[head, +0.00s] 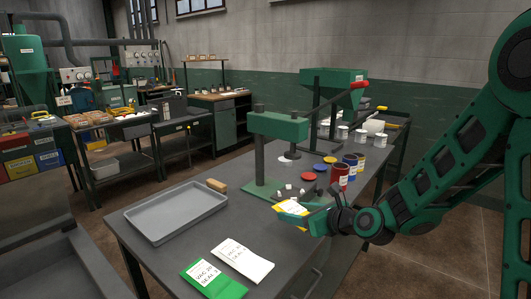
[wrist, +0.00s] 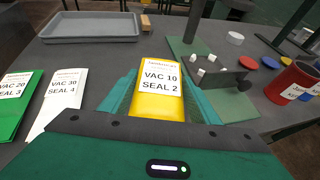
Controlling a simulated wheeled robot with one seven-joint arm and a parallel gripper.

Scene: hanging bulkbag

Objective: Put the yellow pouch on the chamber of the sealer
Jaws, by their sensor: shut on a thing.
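The yellow pouch (wrist: 160,104), with a white label reading VAC 10 SEAL 2, is held between the green fingers of my gripper (wrist: 162,94). In the head view the pouch (head: 291,208) shows at the tip of my gripper (head: 306,213), over the bench by the front of a green machine. This machine (head: 277,127) has a column, an overhanging head and a green base plate (head: 259,190). I cannot tell whether it is the sealer, and no chamber is clearly seen. Small white blocks (wrist: 200,72) sit on a dark part at its base, just beyond the pouch.
A grey tray (head: 177,212) lies on the bench (head: 163,259) at left. A green pouch (head: 213,279) and a white pouch (head: 243,260) lie near the front edge.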

